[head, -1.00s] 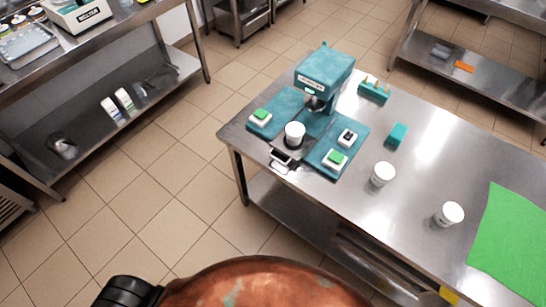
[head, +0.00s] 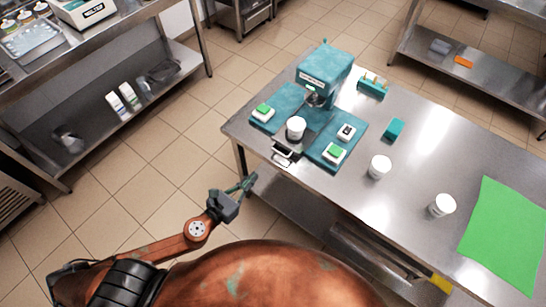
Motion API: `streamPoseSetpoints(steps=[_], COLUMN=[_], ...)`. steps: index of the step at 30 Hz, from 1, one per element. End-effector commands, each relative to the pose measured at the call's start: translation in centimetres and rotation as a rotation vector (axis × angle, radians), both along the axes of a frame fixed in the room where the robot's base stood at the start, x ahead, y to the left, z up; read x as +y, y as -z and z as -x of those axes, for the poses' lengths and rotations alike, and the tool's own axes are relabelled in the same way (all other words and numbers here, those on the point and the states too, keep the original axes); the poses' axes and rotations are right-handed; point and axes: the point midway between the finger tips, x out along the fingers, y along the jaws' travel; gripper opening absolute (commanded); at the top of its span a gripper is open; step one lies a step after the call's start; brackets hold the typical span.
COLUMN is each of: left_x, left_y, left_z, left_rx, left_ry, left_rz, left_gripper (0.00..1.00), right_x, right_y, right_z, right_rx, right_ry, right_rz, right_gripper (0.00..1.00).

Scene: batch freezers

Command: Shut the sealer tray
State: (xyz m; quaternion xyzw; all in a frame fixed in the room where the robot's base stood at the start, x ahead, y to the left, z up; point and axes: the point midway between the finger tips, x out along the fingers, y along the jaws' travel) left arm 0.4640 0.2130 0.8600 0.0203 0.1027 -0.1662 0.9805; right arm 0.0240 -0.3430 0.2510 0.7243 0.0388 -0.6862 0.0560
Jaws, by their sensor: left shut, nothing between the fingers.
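The teal sealer (head: 325,66) stands on the steel table near its far left part. Its tray (head: 287,147) is pulled out toward the table's left edge, with a metal handle (head: 283,158) at its front end. A white cup (head: 296,128) sits in the tray, in front of the sealing head. My left gripper (head: 249,182) is shut and empty. In the picture it is below and left of the tray handle, off the table's edge and apart from the handle. My right gripper is not in view.
Green-topped buttons (head: 263,111) (head: 334,152) flank the tray on the teal base. White cups (head: 379,167) (head: 442,205), a teal block (head: 394,129) and a green mat (head: 507,235) occupy the table to the right. Tiled floor is free left of the table.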

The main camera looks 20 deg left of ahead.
Motion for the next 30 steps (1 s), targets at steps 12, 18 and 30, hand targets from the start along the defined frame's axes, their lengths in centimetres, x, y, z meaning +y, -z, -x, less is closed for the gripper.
streamPoseSetpoints(steps=[12,18,30], left_x=[-2.4,-3.5,-4.2], left_y=[1.5,2.4,3.0], left_z=[-7.1,-10.3,-12.5], left_rx=[-0.002,0.001,0.004], left_ry=[-0.002,-0.003,-0.003], left_rz=[0.004,0.005,0.005], left_gripper=[0.0,0.0,0.0], right_x=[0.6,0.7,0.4], right_y=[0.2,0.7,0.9], right_z=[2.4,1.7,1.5], right_rx=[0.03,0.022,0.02], right_ry=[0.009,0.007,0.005], right_rz=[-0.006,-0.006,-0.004], right_gripper=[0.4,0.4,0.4])
